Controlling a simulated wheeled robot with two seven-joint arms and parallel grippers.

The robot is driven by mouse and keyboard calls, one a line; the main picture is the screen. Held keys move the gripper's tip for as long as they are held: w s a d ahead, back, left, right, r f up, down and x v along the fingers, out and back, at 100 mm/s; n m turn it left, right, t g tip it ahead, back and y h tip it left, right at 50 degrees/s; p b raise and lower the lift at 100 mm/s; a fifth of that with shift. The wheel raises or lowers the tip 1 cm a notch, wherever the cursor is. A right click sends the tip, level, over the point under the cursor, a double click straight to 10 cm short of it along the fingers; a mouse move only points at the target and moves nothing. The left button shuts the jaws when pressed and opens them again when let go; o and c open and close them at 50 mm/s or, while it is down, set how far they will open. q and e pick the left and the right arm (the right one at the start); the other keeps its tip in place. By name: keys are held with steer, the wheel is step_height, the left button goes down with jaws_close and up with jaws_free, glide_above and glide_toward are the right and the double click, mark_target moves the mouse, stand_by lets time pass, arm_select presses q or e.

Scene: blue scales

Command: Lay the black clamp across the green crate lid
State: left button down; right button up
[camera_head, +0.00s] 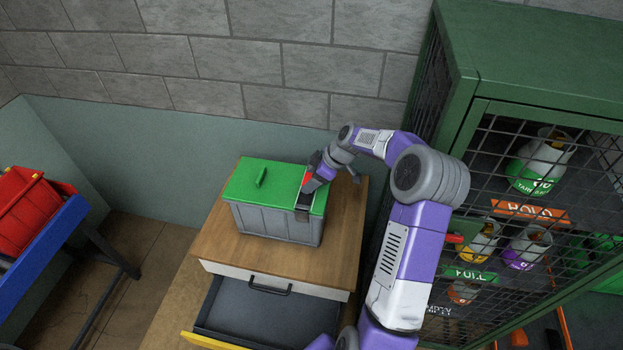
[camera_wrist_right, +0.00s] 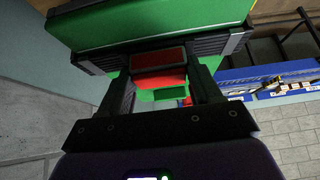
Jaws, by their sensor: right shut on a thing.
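The green crate lid (camera_head: 250,185) sits on a grey crate (camera_head: 270,222), with a raised green handle near its middle. It also shows green at the top of the right wrist view (camera_wrist_right: 150,22). My right gripper (camera_head: 308,187) is at the lid's right end, shut on the black clamp (camera_head: 302,214), whose red part (camera_wrist_right: 160,78) shows between the fingers in the right wrist view. The clamp's dark end shows by the lid's front right edge. Whether it touches the lid I cannot tell. The gripper hides part of it. My left gripper is out of view.
The crate stands on a wooden cabinet (camera_head: 222,240) with an open drawer (camera_head: 265,315) below. A green mesh cage (camera_head: 530,75) with gas cylinders stands at the right. A red bin (camera_head: 28,210) is on a blue-edged stand at the left.

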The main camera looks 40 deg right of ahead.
stand_by(0.4)
steer(key=o, duration=1.2)
steer(key=shift+r, duration=0.1)
steer(key=shift+r+p, duration=1.95)
steer(key=shift+r, duration=2)
steer(key=shift+a+f, duration=0.1)
